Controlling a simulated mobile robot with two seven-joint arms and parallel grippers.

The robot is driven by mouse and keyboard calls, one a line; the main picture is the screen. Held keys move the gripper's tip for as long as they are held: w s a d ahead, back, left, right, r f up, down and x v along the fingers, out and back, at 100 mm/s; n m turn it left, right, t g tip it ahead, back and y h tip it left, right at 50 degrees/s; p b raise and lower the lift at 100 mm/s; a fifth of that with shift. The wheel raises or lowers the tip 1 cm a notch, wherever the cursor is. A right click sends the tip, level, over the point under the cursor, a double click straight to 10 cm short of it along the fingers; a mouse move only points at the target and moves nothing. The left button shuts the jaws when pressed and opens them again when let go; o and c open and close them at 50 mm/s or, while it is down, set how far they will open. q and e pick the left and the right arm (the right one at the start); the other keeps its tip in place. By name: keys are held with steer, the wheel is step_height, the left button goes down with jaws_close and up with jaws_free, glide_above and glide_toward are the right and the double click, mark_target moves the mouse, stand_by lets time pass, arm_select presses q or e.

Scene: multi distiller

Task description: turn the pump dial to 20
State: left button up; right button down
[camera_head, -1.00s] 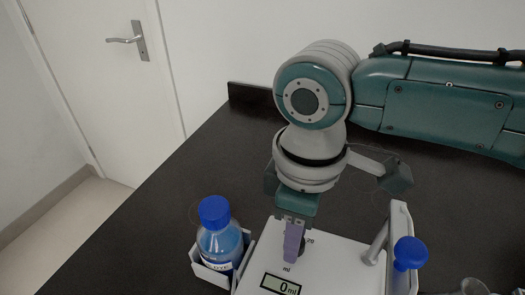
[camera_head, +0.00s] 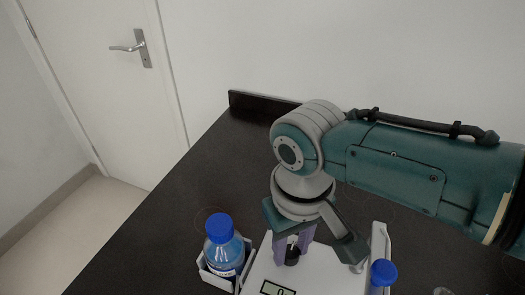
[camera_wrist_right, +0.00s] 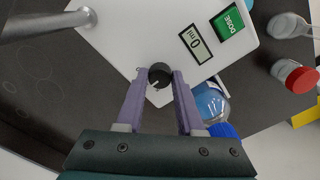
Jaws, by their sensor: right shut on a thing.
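The pump is a white unit (camera_head: 318,274) on the dark counter, and it also shows in the right wrist view (camera_wrist_right: 128,40). Its small black dial (camera_head: 292,257) is between the two purple fingers of my right gripper (camera_head: 293,246). In the right wrist view the fingertips close on both sides of the dial (camera_wrist_right: 159,75), and a white mark shows on its face. The display (camera_wrist_right: 195,44) reads 0 ml. A green DOSE button (camera_wrist_right: 227,23) is beside the display. The dial's scale numbers cannot be read now. My left gripper is not in view.
A blue-capped bottle (camera_head: 223,250) stands in a holder at the pump's left. Another blue cap (camera_head: 383,272) is at its right, near an upright post. In the right wrist view a red-capped container (camera_wrist_right: 297,77) lies beyond. The counter behind the pump is clear.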

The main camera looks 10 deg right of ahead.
steer(key=m+p, duration=0.1)
steer(key=m, duration=0.3)
steer(key=shift+m, duration=0.3)
steer(key=shift+m+p, duration=0.65)
steer(key=shift+m, duration=1.65)
steer(key=c, duration=0.5)
jaws_free()
